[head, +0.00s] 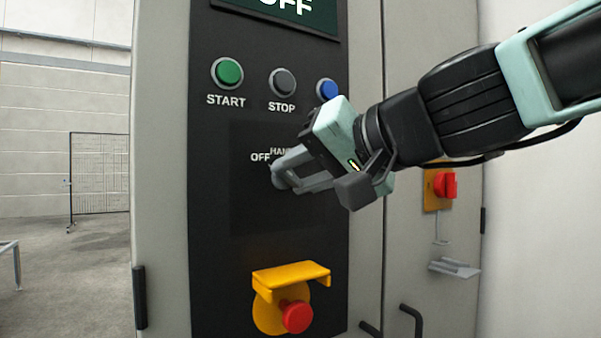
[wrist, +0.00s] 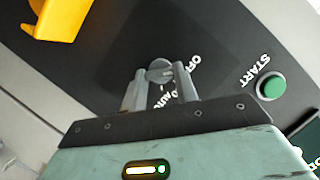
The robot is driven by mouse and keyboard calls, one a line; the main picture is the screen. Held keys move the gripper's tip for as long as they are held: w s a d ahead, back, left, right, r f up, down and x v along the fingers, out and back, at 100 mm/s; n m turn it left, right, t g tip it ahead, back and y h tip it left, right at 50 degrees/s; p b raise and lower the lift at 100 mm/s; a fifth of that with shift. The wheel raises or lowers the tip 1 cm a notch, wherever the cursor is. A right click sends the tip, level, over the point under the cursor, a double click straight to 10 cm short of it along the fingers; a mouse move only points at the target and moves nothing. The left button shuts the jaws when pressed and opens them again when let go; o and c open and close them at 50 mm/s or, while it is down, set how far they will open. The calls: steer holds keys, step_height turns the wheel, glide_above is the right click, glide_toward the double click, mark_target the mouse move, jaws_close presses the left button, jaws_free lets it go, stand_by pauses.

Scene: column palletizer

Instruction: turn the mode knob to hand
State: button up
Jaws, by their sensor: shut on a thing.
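The mode knob (wrist: 160,71) is a grey round knob on the dark control panel (head: 215,190). In the wrist view it sits between the two fingertips of my gripper (wrist: 159,78), which is shut on it. In the head view my gripper (head: 283,178) reaches in from the right, and its fingers hide most of the knob. The labels OFF and HAND show beside the knob in the head view, HAND partly covered. OFF and part of AUTO show in the wrist view. I cannot tell which label the knob points at. A green display (head: 300,12) above ends in "FF", cut by the frame.
Above the knob are a green START button (head: 228,72), a dark STOP button (head: 283,82) and a blue button (head: 327,89) close to my gripper. Below is a red emergency button (head: 297,317) under a yellow guard (head: 290,276). A red switch (head: 445,185) is at the right.

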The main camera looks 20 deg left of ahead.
steer(key=shift+f+b, duration=0.15)
steer(key=shift+b, duration=0.4)
steer(key=shift+w+d+f+m+y+b, duration=0.1)
steer(key=shift+f+m+y+b, duration=0.3)
steer(key=shift+b, duration=0.75)
steer(key=m+b, duration=0.2)
steer(key=b, duration=0.2)
steer(key=shift+g+y+b, duration=0.35)
steer(key=shift+g+y, duration=0.05)
steer(key=m+y+b, duration=0.1)
steer(key=m+b, duration=0.1)
steer(key=b, duration=0.3)
steer(key=shift+w+f+m, duration=0.1)
steer(key=shift+m, duration=0.2)
steer(key=m+y+b, duration=0.1)
steer(key=m+b, duration=0.1)
steer(key=b, duration=0.1)
steer(key=shift+r+b, duration=0.2)
steer(key=shift+b, duration=0.2)
steer(key=shift+m, duration=0.3)
steer(key=o, duration=1)
steer(key=shift+c, duration=0.2)
